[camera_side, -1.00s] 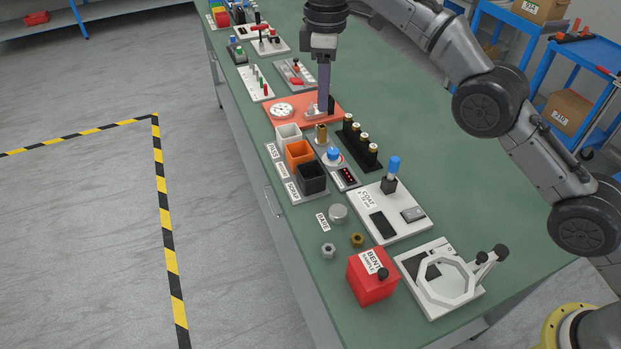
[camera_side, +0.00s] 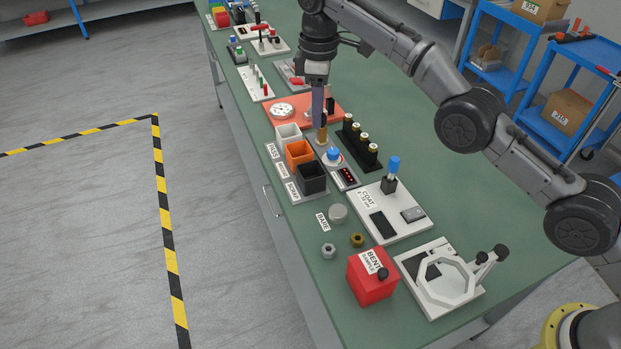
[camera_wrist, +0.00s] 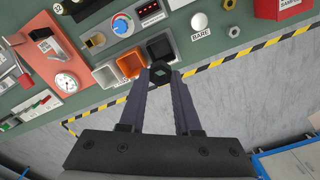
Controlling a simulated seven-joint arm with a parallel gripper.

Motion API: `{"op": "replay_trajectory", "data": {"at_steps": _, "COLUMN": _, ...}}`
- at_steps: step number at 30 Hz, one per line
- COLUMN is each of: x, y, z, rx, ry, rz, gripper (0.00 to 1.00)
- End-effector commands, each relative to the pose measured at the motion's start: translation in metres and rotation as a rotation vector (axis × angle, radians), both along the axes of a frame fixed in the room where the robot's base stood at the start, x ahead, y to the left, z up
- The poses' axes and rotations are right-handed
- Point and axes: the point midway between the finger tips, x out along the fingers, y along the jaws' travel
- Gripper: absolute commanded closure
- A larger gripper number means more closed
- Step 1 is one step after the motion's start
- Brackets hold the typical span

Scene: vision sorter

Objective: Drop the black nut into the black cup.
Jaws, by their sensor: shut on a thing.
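My gripper (camera_side: 318,118) has its long fingers pointing down, near the back of the cup row in the side view. In the wrist view the fingertips (camera_wrist: 161,76) are shut on the black nut (camera_wrist: 160,74), a small dark ring. The nut cannot be made out in the side view. The black cup (camera_side: 312,180) is the square cup at the near end of the row, apart from my gripper in the side view. In the wrist view the nut and fingertips partly cover the black cup's area.
The orange cup (camera_side: 298,154) and white cup (camera_side: 288,134) stand behind the black cup. A blue-knobbed device (camera_side: 333,154) and a rack of dark posts (camera_side: 362,146) stand to their right. An orange plate with a dial (camera_side: 282,110) lies behind. Silver (camera_side: 328,251) and brass (camera_side: 357,240) nuts lie nearer.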

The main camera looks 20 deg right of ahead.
Motion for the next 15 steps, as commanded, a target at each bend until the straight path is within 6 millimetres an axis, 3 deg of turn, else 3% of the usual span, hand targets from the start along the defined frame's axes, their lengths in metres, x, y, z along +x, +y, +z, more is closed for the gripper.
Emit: {"op": "replay_trajectory", "data": {"at_steps": 15, "x": 0.0048, "y": 0.0001, "z": -0.0088, "rx": -0.001, "ry": 0.002, "rz": -0.003, "gripper": 1.00}}
